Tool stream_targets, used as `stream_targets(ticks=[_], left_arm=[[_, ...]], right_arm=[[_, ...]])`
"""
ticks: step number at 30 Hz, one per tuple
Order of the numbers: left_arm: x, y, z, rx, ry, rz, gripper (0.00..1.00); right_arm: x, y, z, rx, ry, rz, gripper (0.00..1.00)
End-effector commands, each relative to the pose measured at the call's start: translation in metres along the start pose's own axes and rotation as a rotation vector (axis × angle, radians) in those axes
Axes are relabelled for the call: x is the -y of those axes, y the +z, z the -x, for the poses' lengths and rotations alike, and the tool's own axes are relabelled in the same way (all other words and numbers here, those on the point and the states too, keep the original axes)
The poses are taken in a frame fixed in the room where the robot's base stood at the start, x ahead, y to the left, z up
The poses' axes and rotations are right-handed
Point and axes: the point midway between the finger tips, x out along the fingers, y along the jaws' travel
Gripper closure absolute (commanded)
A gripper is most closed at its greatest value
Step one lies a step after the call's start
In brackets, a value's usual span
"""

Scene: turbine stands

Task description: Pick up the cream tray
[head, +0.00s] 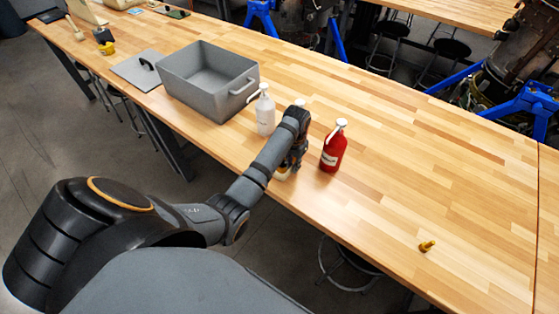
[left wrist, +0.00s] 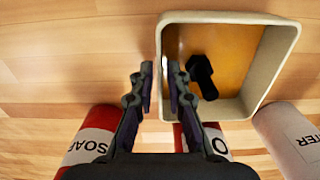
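The cream tray (left wrist: 279,50) fills the upper right of the left wrist view. It has a pale rim, an orange-brown floor and a black part (left wrist: 201,77) inside. In the head view only a small piece of the tray (head: 282,175) shows below my left gripper (head: 294,163). In the left wrist view my left gripper (left wrist: 161,80) is open, with a gap between its fingertips. The tray's left wall lies in line with this gap, one finger on the outer side and one over the inside. I cannot tell whether they touch it. My right gripper is not in view.
A red bottle (head: 333,150) and a white bottle (head: 265,112) stand close by my left gripper; another is mostly hidden behind it. A grey bin (head: 188,95) and its lid (head: 133,70) are further left. A brass part (head: 427,246) lies right on otherwise clear table.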

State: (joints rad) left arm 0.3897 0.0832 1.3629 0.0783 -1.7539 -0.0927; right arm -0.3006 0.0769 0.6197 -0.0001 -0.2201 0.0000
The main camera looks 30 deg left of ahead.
Motion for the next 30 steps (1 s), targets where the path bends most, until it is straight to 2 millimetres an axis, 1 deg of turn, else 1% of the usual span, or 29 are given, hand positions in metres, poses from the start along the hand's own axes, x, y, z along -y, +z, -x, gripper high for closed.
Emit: stream_targets(ticks=[5,9,26,30], left_arm=[[-0.0001,-0.0002,-0.0010,-0.001,0.000,0.000,0.85],[-0.0001,-0.0001,-0.0009,-0.001,0.000,0.000,1.00],[0.0001,-0.0005,0.0000,-0.002,0.000,0.000,1.00],[0.0004,-0.0008,0.0045,-0.002,0.000,0.000,1.00]], right_arm=[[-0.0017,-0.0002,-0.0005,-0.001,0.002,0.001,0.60],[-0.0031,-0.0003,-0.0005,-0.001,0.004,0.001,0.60],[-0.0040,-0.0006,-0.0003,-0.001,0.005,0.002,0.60],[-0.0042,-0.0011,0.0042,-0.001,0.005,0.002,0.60]])
